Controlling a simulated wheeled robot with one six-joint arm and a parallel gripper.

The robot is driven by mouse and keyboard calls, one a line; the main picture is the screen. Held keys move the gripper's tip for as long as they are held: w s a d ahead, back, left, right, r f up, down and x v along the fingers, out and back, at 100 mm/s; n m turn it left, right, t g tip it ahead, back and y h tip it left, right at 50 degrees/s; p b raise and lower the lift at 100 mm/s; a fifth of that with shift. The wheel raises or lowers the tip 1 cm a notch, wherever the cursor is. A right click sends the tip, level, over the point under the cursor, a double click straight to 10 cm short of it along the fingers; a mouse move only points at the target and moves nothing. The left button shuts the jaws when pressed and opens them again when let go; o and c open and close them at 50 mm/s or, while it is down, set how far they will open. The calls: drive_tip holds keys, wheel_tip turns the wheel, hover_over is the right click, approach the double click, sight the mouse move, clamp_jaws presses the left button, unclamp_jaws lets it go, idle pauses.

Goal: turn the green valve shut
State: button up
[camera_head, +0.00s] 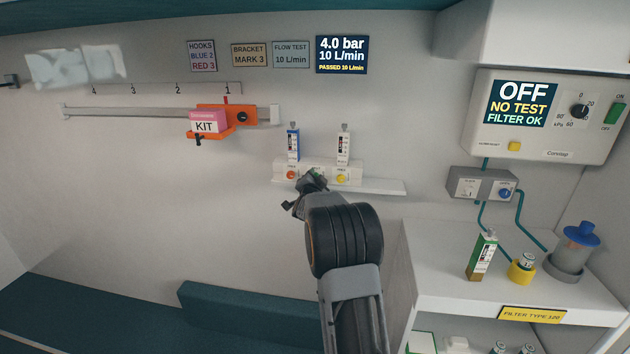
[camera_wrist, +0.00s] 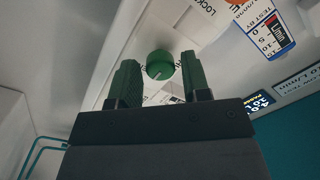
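The green valve (camera_wrist: 160,65) is a round knob on a white panel in the wrist view. A small bit of green (camera_head: 316,170) shows in the head view; my gripper hides most of it. My gripper (camera_head: 311,183) is at the panel in the head view. In the wrist view my gripper (camera_wrist: 156,62) is open, with one green finger on each side of the knob. A gap shows between each finger and the knob. Whether the fingertips reach beside the knob or stop short of it, I cannot tell. How far the valve is turned is unclear.
A blue-marked flowmeter (camera_head: 293,143) and a white flowmeter (camera_head: 343,146) stand on the panel, above an orange knob (camera_head: 292,175) and a yellow knob (camera_head: 341,178). A rail with an orange kit holder (camera_head: 228,130) is left. A shelf with bottles (camera_head: 481,255) is right.

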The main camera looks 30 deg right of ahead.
drive_tip(key=c, duration=0.7)
drive_tip(key=shift+o, duration=0.2)
drive_tip(key=shift+a+n+g+p, duration=0.1)
drive_tip(key=shift+n+g+p, duration=0.2)
drive_tip(key=shift+n+p, duration=2.75)
drive_tip(key=shift+n+g+p, duration=0.3)
drive_tip(key=shift+n+p, duration=0.65)
drive_tip(key=shift+n, duration=4.2)
drive_tip(key=o, duration=0.9)
drive_tip(key=shift+r, duration=0.1)
